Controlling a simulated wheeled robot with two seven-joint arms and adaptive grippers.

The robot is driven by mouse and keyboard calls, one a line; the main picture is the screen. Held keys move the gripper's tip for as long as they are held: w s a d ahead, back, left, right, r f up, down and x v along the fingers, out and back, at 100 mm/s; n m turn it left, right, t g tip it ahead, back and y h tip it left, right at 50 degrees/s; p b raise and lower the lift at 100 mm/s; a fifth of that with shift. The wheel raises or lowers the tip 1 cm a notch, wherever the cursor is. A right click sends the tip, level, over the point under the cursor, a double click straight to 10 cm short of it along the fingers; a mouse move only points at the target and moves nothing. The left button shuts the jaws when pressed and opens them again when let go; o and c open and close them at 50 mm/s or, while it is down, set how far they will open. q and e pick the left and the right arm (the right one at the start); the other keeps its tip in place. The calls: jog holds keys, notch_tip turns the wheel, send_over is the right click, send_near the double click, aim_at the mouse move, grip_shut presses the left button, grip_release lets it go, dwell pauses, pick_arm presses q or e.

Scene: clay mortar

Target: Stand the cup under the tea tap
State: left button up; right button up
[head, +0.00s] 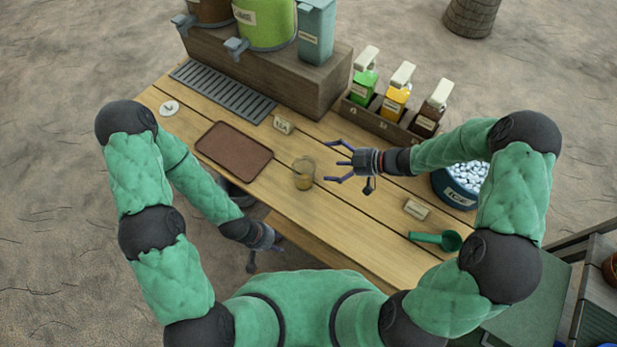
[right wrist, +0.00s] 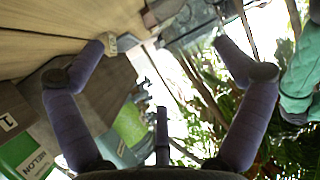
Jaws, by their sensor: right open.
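A clear cup (head: 304,172) with an amber tint in its lower part stands upright on the wooden counter. My right gripper (head: 327,161) is open and empty just right of the cup, fingers pointing left towards it; its spread fingers also show in the right wrist view (right wrist: 160,43). My left gripper (head: 272,240) hangs low by the counter's near edge; its fingers are too unclear to judge. At the back, a brown dispenser (head: 212,10) has a grey tap (head: 183,22), and a green dispenser (head: 265,25) has another tap (head: 236,46). Their labels are not readable, so I cannot tell which is tea.
A grey drip grate (head: 222,88) lies before the taps. A brown tray (head: 235,150) and a small card (head: 282,125) lie between grate and cup. A syrup rack (head: 385,118), an ice tub (head: 455,194), a label block (head: 416,209) and a green scoop (head: 449,241) are on the right.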

jog(key=s+d+f+y, duration=0.1)
jog(key=s, duration=0.1)
jog(key=b, duration=0.2)
send_near(296, 170)
jog(key=shift+w+a+f+n+g, duration=0.3)
jog(key=shift+w+a+f+n, duration=0.15)
jog(key=shift+w+a, duration=0.25)
jog(key=x, duration=0.1)
jog(key=b+x, duration=0.1)
jog(key=x, duration=0.2)
jog(key=shift+s+a, duration=0.15)
jog(key=shift+s, duration=0.1)
jog(key=shift+w+a+f, duration=0.1)
jog(key=shift+w+a, duration=0.05)
jog(key=shift+a, duration=0.3)
jog(key=c, duration=1)
jog(key=shift+c, duration=0.2)
